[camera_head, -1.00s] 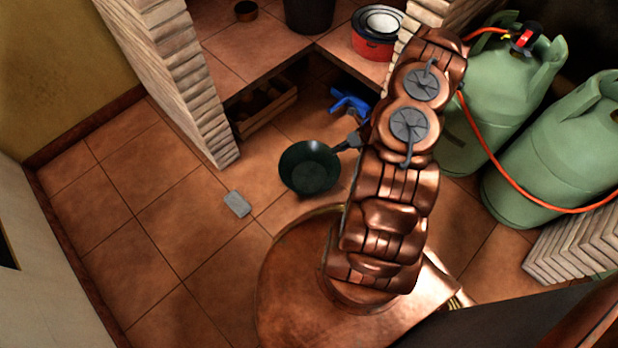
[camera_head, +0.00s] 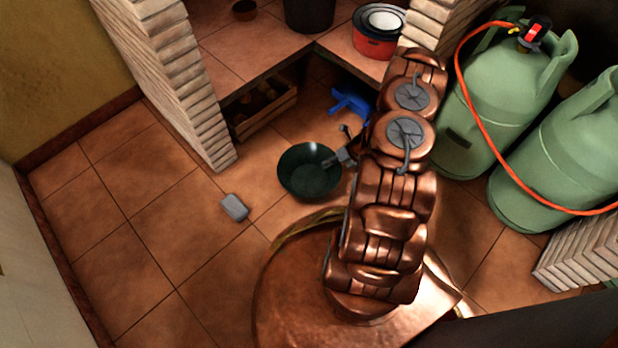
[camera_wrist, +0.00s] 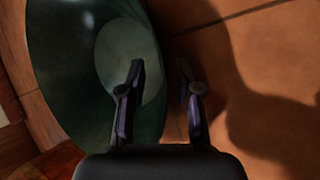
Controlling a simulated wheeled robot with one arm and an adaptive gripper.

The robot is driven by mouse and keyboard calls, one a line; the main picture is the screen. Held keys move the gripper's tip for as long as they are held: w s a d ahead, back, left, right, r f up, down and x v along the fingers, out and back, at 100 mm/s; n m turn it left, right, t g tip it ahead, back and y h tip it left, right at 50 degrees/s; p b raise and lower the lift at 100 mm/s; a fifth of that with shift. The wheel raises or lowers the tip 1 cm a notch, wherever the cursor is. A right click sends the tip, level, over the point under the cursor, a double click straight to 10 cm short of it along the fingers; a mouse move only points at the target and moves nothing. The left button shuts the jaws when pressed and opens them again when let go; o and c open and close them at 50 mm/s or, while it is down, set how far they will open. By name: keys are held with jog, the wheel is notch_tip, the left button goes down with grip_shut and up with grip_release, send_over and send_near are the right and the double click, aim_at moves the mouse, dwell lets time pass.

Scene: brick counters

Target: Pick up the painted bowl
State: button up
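A dark green bowl (camera_head: 302,176), which I take to be the painted bowl, sits upright on the tiled floor in the head view. It also fills the left of the wrist view (camera_wrist: 60,75). My gripper (camera_head: 338,148) is at the bowl's right rim. In the wrist view my gripper (camera_wrist: 160,75) is open, with one finger over the bowl's inside and the other outside the rim. A gap shows between the fingers, with the rim between them. Whether either finger touches the bowl cannot be told.
A grey block (camera_head: 234,207) lies on the floor left of the bowl. A blue object (camera_head: 350,101) is behind it. A wooden crate (camera_head: 265,108) sits under the brick counter (camera_head: 235,65). Green gas cylinders (camera_head: 505,95) with an orange hose stand at right. Floor at left is clear.

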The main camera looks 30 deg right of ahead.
jog(key=shift+w+a+f, duration=0.1)
jog(key=shift+a+f, duration=0.05)
jog(key=shift+f, duration=0.05)
jog(key=shift+c, duration=0.2)
grip_shut()
dwell(0.4)
